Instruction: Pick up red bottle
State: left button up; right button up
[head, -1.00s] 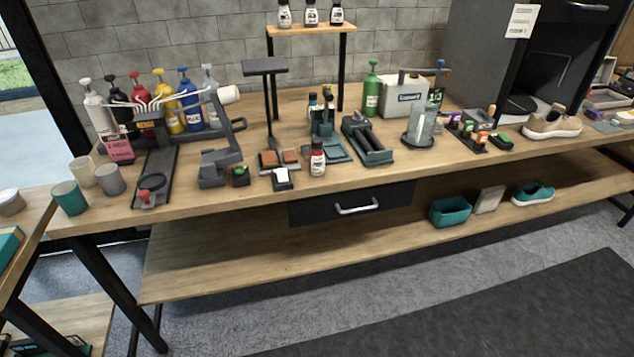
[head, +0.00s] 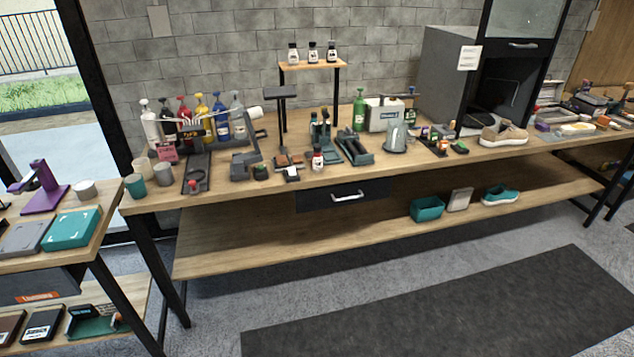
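A red pump bottle (head: 184,108) stands upright at the back left of the long workbench, in a row with white (head: 150,124), dark, yellow (head: 203,115), blue (head: 220,118) and grey (head: 238,117) pump bottles. Its lower part is hidden behind a rack with pale curved prongs (head: 195,128). A small white bottle with a red cap (head: 317,158) stands near the bench's front edge. Neither of my grippers shows in the head view.
The workbench (head: 420,165) has a drawer (head: 345,195) and a lower shelf with a teal bin (head: 427,208) and a teal shoe (head: 500,195). A side table with a purple stand (head: 42,190) is at the left. Grey floor (head: 215,310) lies open in front.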

aim_at(317, 160)
jog(key=z, duration=1.5)
jog(key=i, duration=1.9)
jog(key=u, duration=0.9)
jog(key=i, duration=1.1)
jog(key=u, duration=1.25)
